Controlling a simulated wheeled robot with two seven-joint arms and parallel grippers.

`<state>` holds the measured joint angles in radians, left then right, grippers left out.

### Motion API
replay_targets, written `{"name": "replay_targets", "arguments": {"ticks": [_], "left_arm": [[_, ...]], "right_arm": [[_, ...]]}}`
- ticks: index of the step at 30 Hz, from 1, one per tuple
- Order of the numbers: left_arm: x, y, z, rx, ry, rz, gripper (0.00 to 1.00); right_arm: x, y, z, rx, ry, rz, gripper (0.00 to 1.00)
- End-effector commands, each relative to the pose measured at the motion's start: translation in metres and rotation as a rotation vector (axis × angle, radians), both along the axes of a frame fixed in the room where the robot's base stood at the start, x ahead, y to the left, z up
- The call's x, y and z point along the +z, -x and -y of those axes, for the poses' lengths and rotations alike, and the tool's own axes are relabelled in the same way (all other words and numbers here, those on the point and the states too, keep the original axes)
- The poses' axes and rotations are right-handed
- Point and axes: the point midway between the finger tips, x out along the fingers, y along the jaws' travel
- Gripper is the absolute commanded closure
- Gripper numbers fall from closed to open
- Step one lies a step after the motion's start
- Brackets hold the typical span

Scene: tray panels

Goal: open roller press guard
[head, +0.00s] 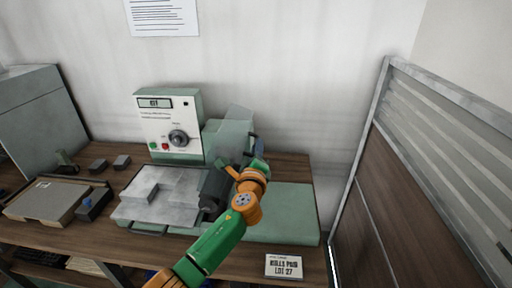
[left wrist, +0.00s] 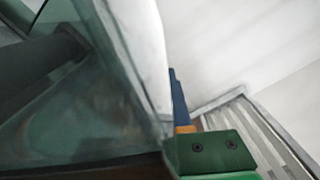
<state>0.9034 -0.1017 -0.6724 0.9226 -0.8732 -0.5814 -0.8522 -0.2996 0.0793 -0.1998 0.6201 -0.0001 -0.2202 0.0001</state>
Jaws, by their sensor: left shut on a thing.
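The roller press has a pale control box (head: 168,125) with a dial and display, a dark roller (head: 212,190) and a green bed (head: 285,212). The roller also shows in the left wrist view (left wrist: 40,68). A clear, greenish guard (head: 238,120) stands tilted up above the roller; in the left wrist view its panel (left wrist: 105,95) fills the left side. My left gripper (head: 256,150) is at the guard's right side, shut on what looks like its edge or handle. The exact contact is hidden. My right gripper is not in view.
A grey metal tray (head: 180,188) lies in front of the control box. A slatted partition (head: 385,150) stands close on the right. A label card (head: 284,266) is at the bench's front edge. Small blocks and a wooden tray (head: 45,205) are on the left.

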Motion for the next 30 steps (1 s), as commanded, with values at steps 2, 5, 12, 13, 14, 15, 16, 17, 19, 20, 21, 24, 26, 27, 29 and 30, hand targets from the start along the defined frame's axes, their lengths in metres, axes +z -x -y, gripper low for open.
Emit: {"name": "replay_targets", "arguments": {"ticks": [2,5,12,13,14,15,16,17,19,20,21,24,26,27,29,30], "left_arm": [[0.0009,-0.0001,0.0006,-0.002,-0.011,0.004,1.0],[0.0005,-0.0001,0.0007,-0.002,-0.017,0.004,1.0],[0.0004,-0.0001,0.0007,-0.002,-0.018,0.003,1.0],[0.0003,-0.0001,0.0007,-0.002,-0.018,0.003,1.0],[0.0003,-0.0001,0.0007,-0.002,-0.018,0.003,1.0],[0.0002,-0.0001,0.0007,-0.002,-0.018,0.003,1.0],[0.0002,-0.0001,0.0007,-0.002,-0.017,0.003,0.78],[0.0001,-0.0001,0.0007,-0.002,-0.017,0.003,0.7],[-0.0001,0.0,0.0007,-0.001,-0.017,0.002,0.55],[-0.0002,0.0,0.0006,-0.001,-0.017,0.002,0.55],[-0.0003,0.0,0.0005,-0.001,-0.017,0.002,0.55],[-0.0006,0.0,0.0004,-0.001,-0.017,0.001,0.55],[-0.0009,0.0,0.0004,-0.001,-0.016,0.001,0.55],[-0.0008,0.0001,0.0003,-0.001,-0.016,0.001,0.55],[-0.0004,0.0013,0.0003,-0.001,-0.016,0.001,0.55],[0.0001,0.0031,0.0001,0.0,-0.015,0.002,0.55]], "right_arm": [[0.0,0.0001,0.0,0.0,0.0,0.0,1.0],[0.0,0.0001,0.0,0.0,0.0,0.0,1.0],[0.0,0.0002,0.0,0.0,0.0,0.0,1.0],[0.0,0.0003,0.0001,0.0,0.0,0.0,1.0],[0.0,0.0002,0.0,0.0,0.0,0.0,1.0],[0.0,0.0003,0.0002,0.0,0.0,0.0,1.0],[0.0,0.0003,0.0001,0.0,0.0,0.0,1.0],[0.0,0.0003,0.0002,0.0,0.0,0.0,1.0],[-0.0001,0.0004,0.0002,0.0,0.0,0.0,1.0],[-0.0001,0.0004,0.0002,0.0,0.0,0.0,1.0],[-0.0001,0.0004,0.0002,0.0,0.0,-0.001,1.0],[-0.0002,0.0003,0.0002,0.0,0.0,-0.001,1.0],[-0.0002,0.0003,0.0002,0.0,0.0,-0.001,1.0],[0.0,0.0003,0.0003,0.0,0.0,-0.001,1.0],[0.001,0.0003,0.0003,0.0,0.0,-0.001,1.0],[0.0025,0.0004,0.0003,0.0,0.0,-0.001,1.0]]}}
